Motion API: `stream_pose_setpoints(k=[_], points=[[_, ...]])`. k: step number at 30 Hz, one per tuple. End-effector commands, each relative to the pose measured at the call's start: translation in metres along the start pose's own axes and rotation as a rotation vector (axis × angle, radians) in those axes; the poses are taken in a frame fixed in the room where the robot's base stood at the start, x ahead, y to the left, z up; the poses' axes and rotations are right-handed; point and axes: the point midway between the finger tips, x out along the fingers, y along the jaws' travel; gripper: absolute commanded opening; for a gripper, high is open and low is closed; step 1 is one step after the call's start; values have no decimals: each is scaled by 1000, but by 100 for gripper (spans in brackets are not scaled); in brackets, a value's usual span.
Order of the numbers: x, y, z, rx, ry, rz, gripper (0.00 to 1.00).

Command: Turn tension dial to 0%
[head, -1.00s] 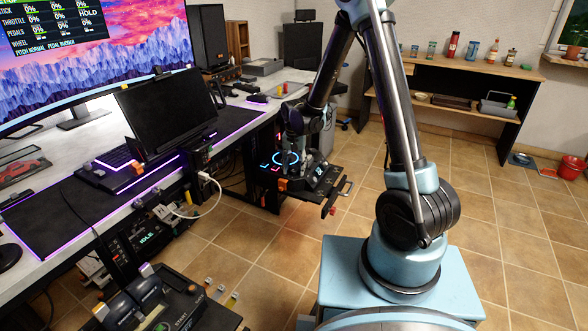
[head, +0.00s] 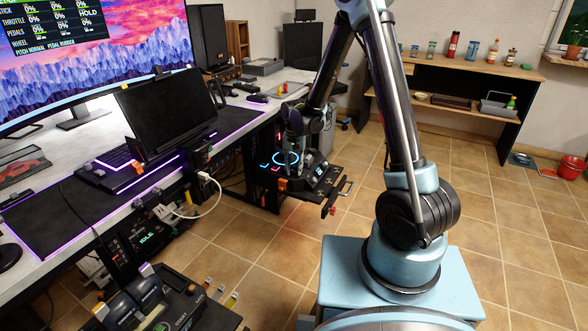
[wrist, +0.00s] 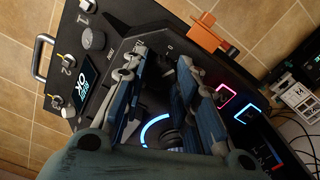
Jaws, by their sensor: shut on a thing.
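The dark control panel (wrist: 110,18) has a small screen, a grey knob and a glowing blue ring (wrist: 146,126). It also shows in the head view (head: 327,198), beyond my arm's base. My gripper (wrist: 162,68) is down at the panel, its two fingers on either side of a spot near printed markings. It is shut on what I take to be the tension dial, which the fingers largely hide. In the head view my gripper (head: 297,150) stands over the panel beside the blue ring. I cannot read the dial's setting.
An orange clamp (wrist: 205,36) sits at the panel's edge, and a metal handle (wrist: 42,55) at another. The desk (head: 225,125) with its monitor (head: 75,55) runs along the left. Open tiled floor lies to the right of the panel.

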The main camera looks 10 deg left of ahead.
Motion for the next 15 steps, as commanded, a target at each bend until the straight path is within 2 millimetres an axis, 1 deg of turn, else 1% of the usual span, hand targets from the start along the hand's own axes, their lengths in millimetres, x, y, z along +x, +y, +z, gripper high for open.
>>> stream_pose_setpoints(k=[15], points=[[0,1,0,-391,0,1,3]])
